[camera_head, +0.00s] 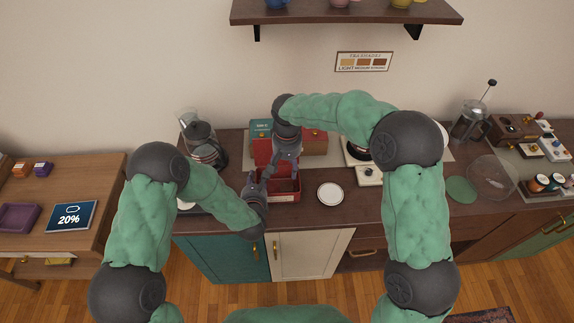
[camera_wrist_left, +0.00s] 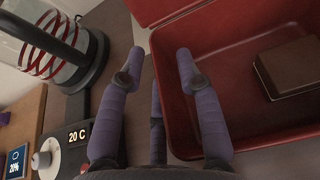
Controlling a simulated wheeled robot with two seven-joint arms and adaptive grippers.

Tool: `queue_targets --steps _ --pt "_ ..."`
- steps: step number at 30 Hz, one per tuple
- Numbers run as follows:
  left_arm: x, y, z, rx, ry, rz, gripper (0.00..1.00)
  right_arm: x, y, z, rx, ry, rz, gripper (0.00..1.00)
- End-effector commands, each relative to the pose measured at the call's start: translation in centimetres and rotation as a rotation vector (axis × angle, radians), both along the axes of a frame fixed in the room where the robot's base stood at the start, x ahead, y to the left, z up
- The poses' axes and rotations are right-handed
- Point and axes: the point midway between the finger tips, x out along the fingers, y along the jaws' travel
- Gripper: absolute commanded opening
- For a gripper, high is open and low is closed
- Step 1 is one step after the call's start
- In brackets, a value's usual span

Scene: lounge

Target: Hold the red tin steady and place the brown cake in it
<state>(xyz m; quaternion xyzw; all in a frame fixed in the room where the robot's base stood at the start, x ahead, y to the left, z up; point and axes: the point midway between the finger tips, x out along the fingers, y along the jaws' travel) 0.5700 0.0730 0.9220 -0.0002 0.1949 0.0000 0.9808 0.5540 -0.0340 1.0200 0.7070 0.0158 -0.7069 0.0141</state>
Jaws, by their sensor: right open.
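The red tin (camera_head: 285,197) stands open on the counter, its lid raised at the back; its rim and inside fill the right of the left wrist view (camera_wrist_left: 235,130). The brown cake (camera_wrist_left: 292,66), a dark brown block, lies inside the tin towards its right side in that view. My left gripper (camera_wrist_left: 160,66) is open at the tin's left wall, one finger inside and one outside, with gaps visible. My right gripper (camera_head: 284,160) points down over the back of the tin, open and apart from the cake. Its fingers and arm hide part of the tin in the head view.
A small white plate (camera_head: 330,194) lies right of the tin. Teal (camera_head: 261,126) and red-brown boxes (camera_head: 314,142) stand behind it. A glass kettle (camera_head: 203,150) is at the left. A French press (camera_head: 470,120) stands far right. The counter front near the plate is clear.

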Motion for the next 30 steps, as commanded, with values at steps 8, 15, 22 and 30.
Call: queue_targets --steps 8,15,22,30 --pt "-1.3 0.0 0.6 0.000 0.001 -0.001 0.35 0.0 0.0 0.0 0.000 0.000 0.000 0.57" --pt "-5.4 -0.1 2.3 0.001 0.000 -0.004 0.35 0.0 0.0 0.0 0.000 0.000 0.000 0.57" --pt "-9.1 0.0 3.8 0.000 -0.001 -0.002 0.35 0.0 0.0 0.0 0.000 0.000 0.000 0.57" --pt "-11.0 0.0 4.5 0.000 0.000 0.000 0.35 0.0 0.0 0.0 0.000 0.000 0.000 0.57"
